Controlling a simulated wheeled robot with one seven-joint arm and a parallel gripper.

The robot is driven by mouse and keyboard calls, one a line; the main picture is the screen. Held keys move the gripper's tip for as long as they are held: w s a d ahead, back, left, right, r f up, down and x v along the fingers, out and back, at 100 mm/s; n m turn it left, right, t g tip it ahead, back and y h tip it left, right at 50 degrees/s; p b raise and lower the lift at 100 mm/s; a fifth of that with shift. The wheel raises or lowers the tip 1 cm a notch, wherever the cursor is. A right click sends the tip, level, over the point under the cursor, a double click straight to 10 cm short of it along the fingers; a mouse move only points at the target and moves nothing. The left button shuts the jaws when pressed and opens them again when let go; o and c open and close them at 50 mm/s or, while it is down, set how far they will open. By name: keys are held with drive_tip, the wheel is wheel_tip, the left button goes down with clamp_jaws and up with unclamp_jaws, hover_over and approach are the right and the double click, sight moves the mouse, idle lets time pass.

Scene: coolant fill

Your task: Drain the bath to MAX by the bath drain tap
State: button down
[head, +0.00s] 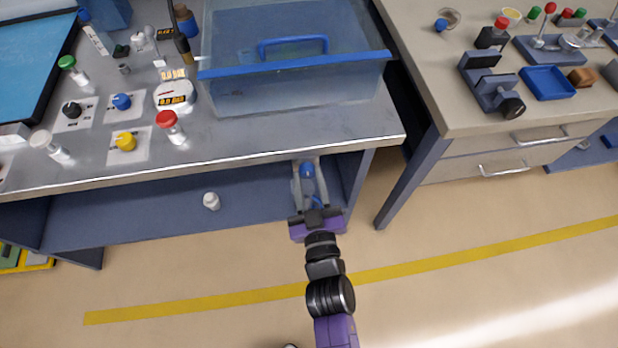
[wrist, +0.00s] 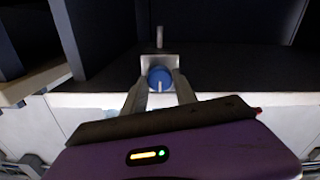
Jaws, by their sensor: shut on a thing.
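The bath (head: 300,45) is a clear tank with a blue front rim and a blue handle on the bench top. The bath drain tap is a round blue knob (head: 307,170) under the bench's front edge, below the bath. In the wrist view the blue knob (wrist: 160,78) has a pale pointer line standing upright in the picture. My gripper (head: 308,178) reaches in under the bench, with its two grey fingers on either side of the knob, shut on it. The bath's MAX mark and liquid level cannot be made out.
The bench top's front edge (head: 220,155) runs just above my gripper. A small white bottle (head: 211,201) stands on the lower shelf to the left. A second bench (head: 440,110) with drawers stands to the right. Floor in front is clear.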

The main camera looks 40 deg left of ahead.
drive_tip(key=shift+n, duration=2.8)
drive_tip(key=c, duration=1)
unclamp_jaws()
drive_tip(key=shift+o, duration=0.2)
drive_tip(key=shift+s, duration=0.1)
drive_tip(key=v, duration=0.7)
drive_tip(key=shift+s+d, duration=0.25)
